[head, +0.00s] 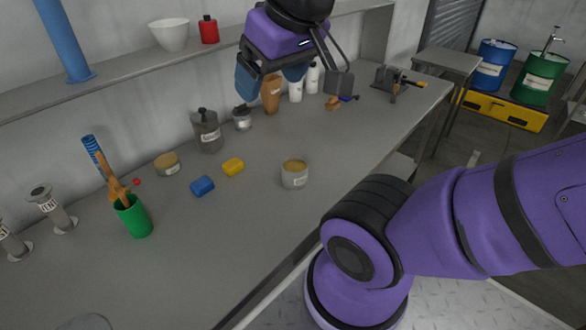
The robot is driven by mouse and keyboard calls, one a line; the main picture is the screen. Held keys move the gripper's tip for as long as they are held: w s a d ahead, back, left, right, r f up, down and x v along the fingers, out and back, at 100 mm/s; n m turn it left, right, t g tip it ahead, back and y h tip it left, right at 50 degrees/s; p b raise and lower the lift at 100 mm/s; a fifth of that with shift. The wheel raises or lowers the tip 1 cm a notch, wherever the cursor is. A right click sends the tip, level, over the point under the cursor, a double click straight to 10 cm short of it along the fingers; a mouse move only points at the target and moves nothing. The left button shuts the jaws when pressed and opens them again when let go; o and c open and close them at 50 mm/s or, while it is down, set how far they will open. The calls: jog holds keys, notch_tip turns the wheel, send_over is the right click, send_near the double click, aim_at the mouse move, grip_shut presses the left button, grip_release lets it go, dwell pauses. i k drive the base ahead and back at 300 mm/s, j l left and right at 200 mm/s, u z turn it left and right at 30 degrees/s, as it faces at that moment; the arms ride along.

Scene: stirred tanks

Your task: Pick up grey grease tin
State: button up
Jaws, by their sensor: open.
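A short round grey tin (294,178) with a pale label and yellowish-tan contents or top stands upright on the grey bench, right of the centre. It looks like the grease tin. My gripper (271,80) is above the far part of the bench, beyond and above the tin and well apart from it. Its blue fingertips are spread, with nothing between them. A second low round tin (167,165) with a tan top stands farther left. Nothing hides the grey tin.
Left of the tin lie a yellow block (233,167) and a blue block (202,186). A green cup (134,218) holds tools. A dark grey canister (207,132), a small jar (242,119) and a brown bottle (270,95) stand behind. The bench around the tin is clear.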

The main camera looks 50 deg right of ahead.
aim_at(294, 168)
jog(key=l+z, duration=0.45)
jog(key=l, duration=1.05)
